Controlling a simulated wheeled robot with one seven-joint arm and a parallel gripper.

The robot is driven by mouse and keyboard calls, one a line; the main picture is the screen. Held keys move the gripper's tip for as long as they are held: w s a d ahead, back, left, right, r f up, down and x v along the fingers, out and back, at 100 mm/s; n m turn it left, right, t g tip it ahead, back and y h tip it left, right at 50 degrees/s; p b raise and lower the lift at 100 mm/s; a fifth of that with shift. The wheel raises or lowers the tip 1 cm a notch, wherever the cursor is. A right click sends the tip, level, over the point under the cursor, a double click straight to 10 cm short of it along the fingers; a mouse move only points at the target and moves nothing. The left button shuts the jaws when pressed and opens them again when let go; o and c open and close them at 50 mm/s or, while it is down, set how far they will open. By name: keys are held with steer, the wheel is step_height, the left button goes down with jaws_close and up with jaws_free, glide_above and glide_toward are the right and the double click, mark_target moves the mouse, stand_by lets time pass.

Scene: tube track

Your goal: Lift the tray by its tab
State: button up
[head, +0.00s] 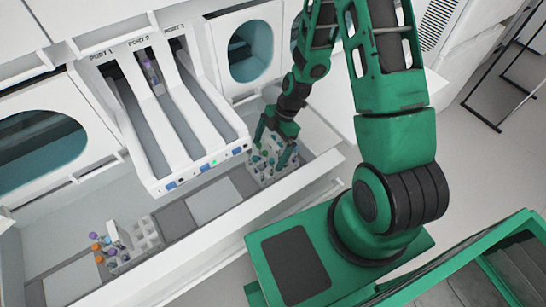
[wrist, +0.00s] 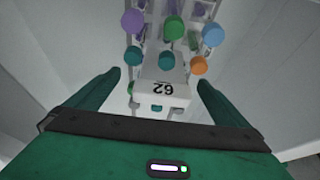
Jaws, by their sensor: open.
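The tray (head: 265,181) is a pale rack of capped tubes at the right end of the bench channel in the head view. In the wrist view, its white tab (wrist: 163,92) bears the number 62, seen upside down. Tubes with purple, green, blue, teal and orange caps stand beyond the tab. My gripper (head: 275,152) is over the tray, pointing down. In the wrist view, my gripper (wrist: 158,84) is open, with one green finger on each side of the tab and gaps between. The head view does not show the tab clearly.
A three-lane port unit (head: 180,110) stands left of my gripper, with a tube (head: 151,74) in the middle lane. Another pale rack (head: 146,235) and several loose capped tubes lie at the lower left. A white front wall (head: 235,226) borders the channel.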

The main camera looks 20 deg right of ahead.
steer(key=shift+a+f, duration=0.15)
steer(key=shift+f, duration=0.25)
steer(key=c, duration=1.2)
steer(key=shift+r, duration=0.1)
